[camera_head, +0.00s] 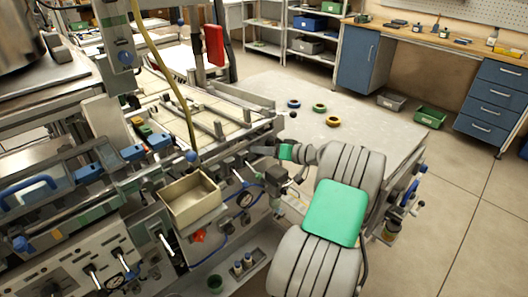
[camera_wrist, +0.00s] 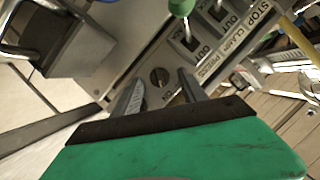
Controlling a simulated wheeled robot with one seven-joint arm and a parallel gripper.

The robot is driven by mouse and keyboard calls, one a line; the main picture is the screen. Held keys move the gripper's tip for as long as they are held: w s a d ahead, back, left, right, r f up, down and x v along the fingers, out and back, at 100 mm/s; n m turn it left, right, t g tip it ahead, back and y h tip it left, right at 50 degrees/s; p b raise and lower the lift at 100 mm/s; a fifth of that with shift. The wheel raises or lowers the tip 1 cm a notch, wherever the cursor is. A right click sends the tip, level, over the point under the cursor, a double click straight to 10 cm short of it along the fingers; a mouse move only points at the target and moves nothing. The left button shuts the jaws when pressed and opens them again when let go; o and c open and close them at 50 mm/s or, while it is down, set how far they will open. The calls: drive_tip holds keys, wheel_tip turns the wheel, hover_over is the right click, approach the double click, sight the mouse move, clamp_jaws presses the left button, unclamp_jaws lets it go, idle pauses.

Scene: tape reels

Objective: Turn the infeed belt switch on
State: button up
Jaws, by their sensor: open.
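The fingers look apart from the knob; contact cannot be told. In the head view my gripper (camera_head: 262,151) is at the machine's front right, and the knob is hidden there.
In the head view an open beige bin (camera_head: 192,222) is left of my gripper. Tape reels (camera_head: 319,108) lie on a grey table (camera_head: 375,112) behind.

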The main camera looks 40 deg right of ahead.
drive_tip(key=v, duration=0.8)
